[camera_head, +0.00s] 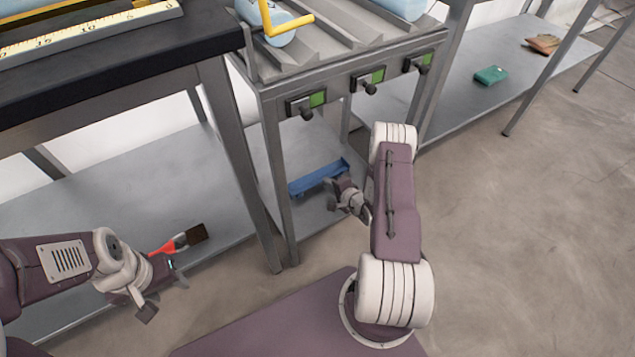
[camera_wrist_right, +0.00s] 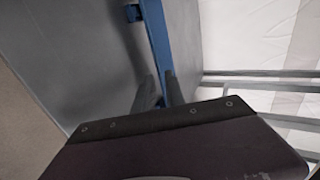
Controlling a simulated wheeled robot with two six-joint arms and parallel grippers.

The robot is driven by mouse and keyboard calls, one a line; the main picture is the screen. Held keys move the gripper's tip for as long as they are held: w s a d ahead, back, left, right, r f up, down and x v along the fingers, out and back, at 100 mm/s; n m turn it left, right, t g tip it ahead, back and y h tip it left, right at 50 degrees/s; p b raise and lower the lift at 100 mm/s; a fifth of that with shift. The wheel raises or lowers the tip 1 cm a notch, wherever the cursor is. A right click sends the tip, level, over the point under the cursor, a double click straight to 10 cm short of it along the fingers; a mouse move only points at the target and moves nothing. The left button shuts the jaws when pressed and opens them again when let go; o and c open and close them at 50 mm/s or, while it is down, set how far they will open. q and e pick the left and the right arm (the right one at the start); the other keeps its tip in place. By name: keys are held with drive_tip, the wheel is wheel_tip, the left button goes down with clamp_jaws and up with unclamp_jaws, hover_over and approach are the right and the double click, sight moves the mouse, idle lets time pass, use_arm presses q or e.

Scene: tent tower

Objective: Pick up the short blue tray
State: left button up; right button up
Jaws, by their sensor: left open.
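The short blue tray (camera_head: 318,177) is at the lower shelf under the grey rack, in the middle of the head view. My right gripper (camera_head: 338,188) is at its near right end. In the right wrist view the tray shows as a long blue strip (camera_wrist_right: 158,40) running up from the fingers. The two dark fingers (camera_wrist_right: 160,88) stand on either side of the strip, close to it; whether they press on it cannot be told. My left gripper (camera_head: 162,297) is open and empty at lower left, near a red-handled brush (camera_head: 180,243).
The grey rack (camera_head: 270,92) with green labels and black knobs stands above the tray, its legs close to my right arm. A dark-topped table (camera_head: 130,60) is at left. A green box (camera_head: 490,75) lies on the right shelf. Floor at right is clear.

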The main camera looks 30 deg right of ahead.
sight(318, 178)
drive_tip(key=b+x, duration=0.1)
drive_tip(key=x, duration=0.2)
drive_tip(key=shift+f+b, duration=0.35)
drive_tip(key=shift+f, duration=0.05)
drive_tip(key=shift+w, duration=0.25)
use_arm(q)
wheel_tip(318, 178, down, 3)
drive_tip(key=shift+f, duration=0.1)
use_arm(e)
drive_tip(key=shift+r, duration=0.15)
clamp_jaws()
idle(0.5)
